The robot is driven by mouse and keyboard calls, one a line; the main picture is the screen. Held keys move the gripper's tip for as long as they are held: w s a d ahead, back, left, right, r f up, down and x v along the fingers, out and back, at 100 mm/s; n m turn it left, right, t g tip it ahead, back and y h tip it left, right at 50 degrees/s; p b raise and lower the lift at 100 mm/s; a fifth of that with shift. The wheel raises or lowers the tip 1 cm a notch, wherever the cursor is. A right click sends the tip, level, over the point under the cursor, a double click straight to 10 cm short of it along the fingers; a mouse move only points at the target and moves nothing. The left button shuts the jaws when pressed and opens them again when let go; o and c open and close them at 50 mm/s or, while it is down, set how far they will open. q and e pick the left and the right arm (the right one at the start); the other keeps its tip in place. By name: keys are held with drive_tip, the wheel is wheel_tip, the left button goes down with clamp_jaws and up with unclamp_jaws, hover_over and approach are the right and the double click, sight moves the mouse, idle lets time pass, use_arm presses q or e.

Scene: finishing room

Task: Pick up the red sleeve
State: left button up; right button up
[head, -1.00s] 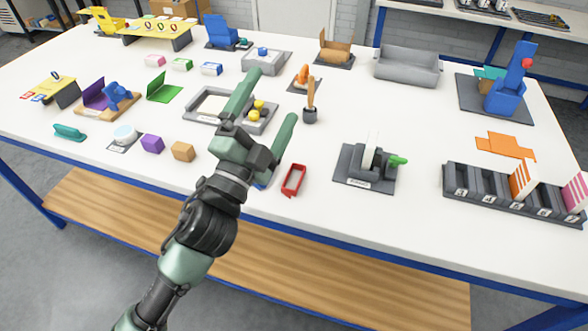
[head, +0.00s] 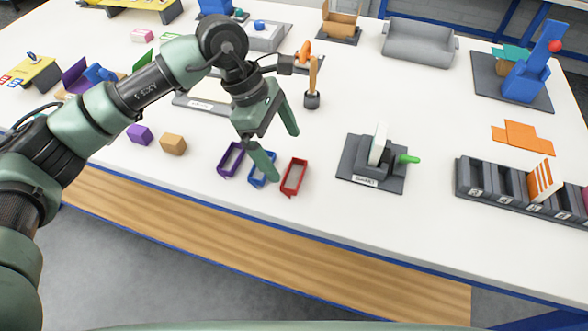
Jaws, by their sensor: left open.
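The red sleeve (head: 294,177) is a small, open-ended rectangular frame lying on the white table near its front edge. A blue sleeve (head: 257,181) and a purple sleeve (head: 231,160) lie to its left in a row. My left gripper (head: 287,156) is open and empty, fingers pointing down and to the right, above and just behind the red and blue sleeves. One finger partly covers the blue sleeve. The red sleeve shows almost fully. My right gripper is not in view.
A dark grey fixture (head: 372,170) with a green knob stands right of the red sleeve. A brown block (head: 173,144) and a purple block (head: 139,134) lie left. A slotted rack (head: 510,192) stands far right. The table front between the sleeves and fixture is clear.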

sight(298, 179)
use_arm(q)
drive_tip(key=p+x, duration=0.2)
drive_tip(key=x, duration=0.3)
drive_tip(key=shift+s+f, duration=0.1)
drive_tip(key=shift+f, duration=0.2)
drive_tip(key=shift+d+f+p, duration=0.15)
drive_tip(key=shift+f+p, duration=0.15)
drive_tip(key=shift+f, duration=0.25)
drive_tip(key=c, duration=1)
